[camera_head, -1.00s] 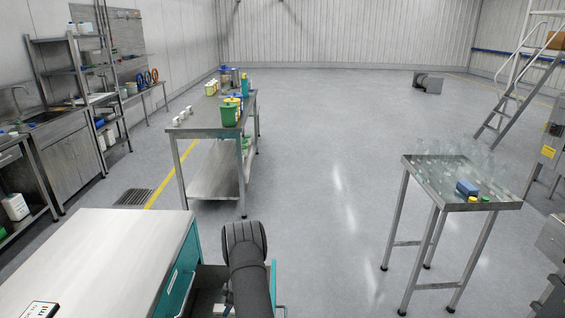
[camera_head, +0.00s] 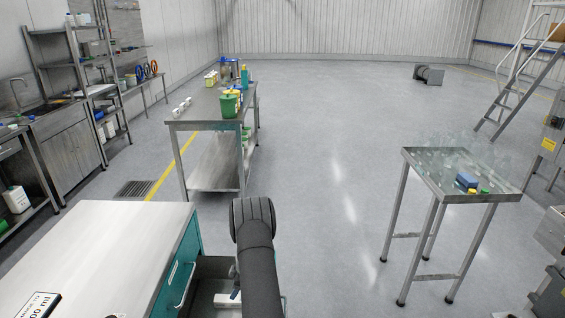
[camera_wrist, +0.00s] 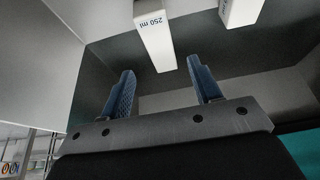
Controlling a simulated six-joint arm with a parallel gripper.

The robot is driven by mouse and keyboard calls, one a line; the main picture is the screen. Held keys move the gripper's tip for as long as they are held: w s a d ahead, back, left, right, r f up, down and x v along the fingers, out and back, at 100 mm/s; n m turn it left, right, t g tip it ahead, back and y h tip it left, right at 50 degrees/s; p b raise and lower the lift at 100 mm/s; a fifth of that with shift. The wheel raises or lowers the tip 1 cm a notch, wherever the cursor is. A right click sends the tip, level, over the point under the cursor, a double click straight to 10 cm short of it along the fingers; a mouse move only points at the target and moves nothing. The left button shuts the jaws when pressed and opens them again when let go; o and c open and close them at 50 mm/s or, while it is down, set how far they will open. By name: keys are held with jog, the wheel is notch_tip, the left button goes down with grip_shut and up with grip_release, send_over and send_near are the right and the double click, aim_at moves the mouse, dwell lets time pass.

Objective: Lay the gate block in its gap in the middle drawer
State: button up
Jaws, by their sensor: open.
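A teal drawer cabinet with a steel top (camera_head: 100,245) stands at the lower left in the head view. A drawer (camera_head: 210,268) is pulled out on its right side, and a white block (camera_head: 228,299) shows inside. In the wrist view, my gripper (camera_wrist: 163,92) is open with two blue fingers and nothing between them. It points into a grey drawer interior (camera_wrist: 105,55). A white block marked 250 ml (camera_wrist: 155,42) lies ahead, between the finger directions. A second white block (camera_wrist: 240,10) is at the top right. I cannot tell which is the gate block; the gap is not clear.
A steel bench (camera_head: 205,113) with a green container (camera_head: 230,104) stands beyond the cabinet. A small steel table (camera_head: 445,190) with glassware and a blue block (camera_head: 467,180) stands at the right. The floor between them is clear.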

jog(key=x, duration=0.9)
notch_tip(320, 180, up, 12)
jog(key=s+d+r+m+t+h, duration=0.2)
jog(key=d+r+m, duration=0.7)
jog(key=r, duration=0.4)
jog(key=s+d+r+m+t+h, duration=0.2)
jog(key=d+r+m, duration=0.7)
jog(key=r, duration=0.5)
jog(key=shift+s+d+r, duration=0.25)
jog(key=shift+s+d, duration=0.05)
jog(key=shift+d, duration=0.2)
jog(key=shift+o, duration=0.4)
